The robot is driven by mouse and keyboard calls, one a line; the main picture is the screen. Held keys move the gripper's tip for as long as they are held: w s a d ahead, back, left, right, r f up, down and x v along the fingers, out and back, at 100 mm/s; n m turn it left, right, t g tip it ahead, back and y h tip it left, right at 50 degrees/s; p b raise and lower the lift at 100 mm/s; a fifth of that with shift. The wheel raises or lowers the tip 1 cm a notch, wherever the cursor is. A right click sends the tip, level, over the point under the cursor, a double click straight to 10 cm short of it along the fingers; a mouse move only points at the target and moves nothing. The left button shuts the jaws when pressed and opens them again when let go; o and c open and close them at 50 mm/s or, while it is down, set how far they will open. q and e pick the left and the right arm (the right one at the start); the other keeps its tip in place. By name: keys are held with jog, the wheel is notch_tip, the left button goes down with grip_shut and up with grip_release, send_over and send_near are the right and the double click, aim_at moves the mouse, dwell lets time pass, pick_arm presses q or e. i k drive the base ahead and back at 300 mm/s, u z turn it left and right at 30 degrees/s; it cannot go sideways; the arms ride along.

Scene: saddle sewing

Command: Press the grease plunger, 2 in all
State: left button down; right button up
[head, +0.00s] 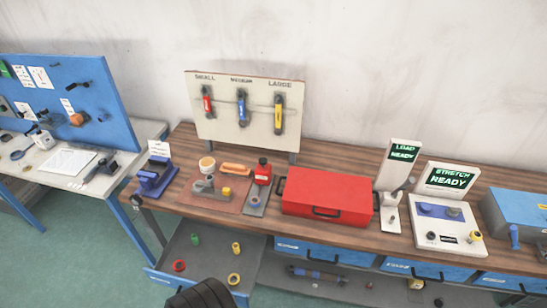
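No part is clearly marked as the grease plunger. A red canister with a dark red cap (262,172) stands upright on a grey plate (250,211) in the middle of the wooden bench, and it may be the grease dispenser. A small blue-grey round part sits on the plate in front of it. Whether the cap is pressed down cannot be told at this size.
A red toolbox (326,196) stands close right of the canister. A brown mat (228,207) with a grey tool is on its left. A tool board (246,135) rises behind. Below, an open drawer (193,286) holds several coloured rings. A "STRETCH READY" machine (447,238) stands further right.

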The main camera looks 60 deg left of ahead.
aim_at(262, 161)
jog(key=u, duration=0.25)
jog(key=i, duration=0.65)
jog(key=u, duration=0.95)
jog(key=i, duration=0.3)
jog(key=u, duration=0.35)
